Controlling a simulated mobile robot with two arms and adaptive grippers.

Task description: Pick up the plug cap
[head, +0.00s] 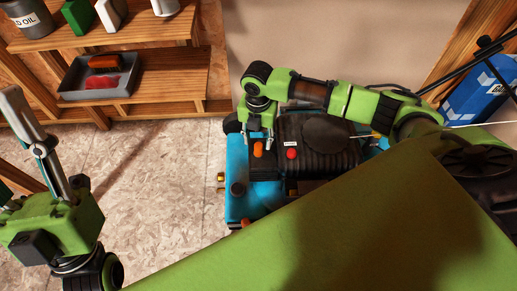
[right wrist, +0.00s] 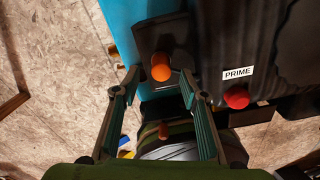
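An orange cap (head: 258,149), which I take to be the plug cap, sits on the dark part of a blue and black machine (head: 240,205). It also shows in the right wrist view (right wrist: 161,67), on a dark block beside the blue body. My right gripper (head: 258,137) is at the cap from the far side, its fingers apart. In the right wrist view the gripper (right wrist: 160,82) is open, with the cap in line with the gap; contact cannot be told. My left gripper (head: 48,155) is at the left, away from the machine; its opening cannot be judged.
A red button (head: 291,154) under a PRIME label sits close right of the cap. Wooden shelves (head: 160,85) at the back left hold a grey tray (head: 70,94) and containers. A large green surface (head: 300,225) covers the lower right. Floor (head: 150,190) left of the machine is clear.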

